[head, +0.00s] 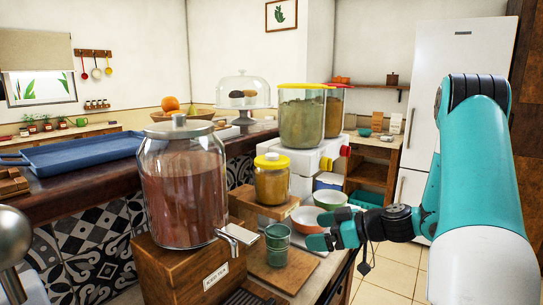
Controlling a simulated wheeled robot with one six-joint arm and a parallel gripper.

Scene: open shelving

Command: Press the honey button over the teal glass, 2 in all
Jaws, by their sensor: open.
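The teal glass (278,245) stands upright on a wooden board in front of the iced tea dispenser, near its tap. A small jar with a yellow lid and amber contents (272,185) stands on a wooden block behind it; I cannot read a honey label. A white dispenser (303,160) behind carries two large jars. A yellow button (326,164) and a red button (345,151) show on its right side; which one is honey is not readable. My gripper (318,231) is open, just right of the glass, apart from it and in front of the bowls.
A large iced tea dispenser (182,190) on a wooden box stands at the left, its metal tap jutting right. A salmon bowl (304,214) and a white bowl (330,197) sit behind my gripper. A blue tray (75,153) lies on the left counter. Floor is open at the right.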

